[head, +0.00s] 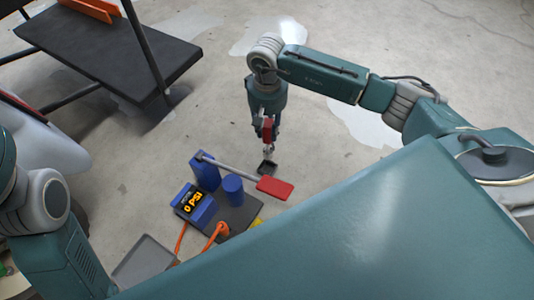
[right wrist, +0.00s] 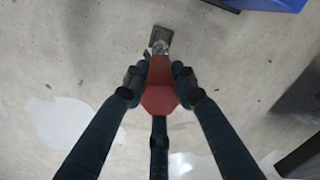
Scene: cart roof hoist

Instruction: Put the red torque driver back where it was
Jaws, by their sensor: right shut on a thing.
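The red torque driver (head: 267,131) hangs upright in my right gripper (head: 268,124), its silver shaft pointing down. In the right wrist view its red handle (right wrist: 160,92) sits between the fingers of my right gripper (right wrist: 160,78), which are shut on it. A small dark square holder (head: 268,168) lies just below the driver's tip; it also shows in the right wrist view (right wrist: 161,33). I cannot tell whether the tip touches it. My left arm shows at the left edge of the head view, but its gripper is out of sight.
A hand pump with blue cylinders (head: 232,188), a red lever grip (head: 275,188) and a "0 PSI" display (head: 192,201) stands close to the holder. Orange hoses (head: 217,234) run near a grey tray (head: 145,262). A dark cart platform (head: 110,55) stands upper left. Open floor lies behind the gripper.

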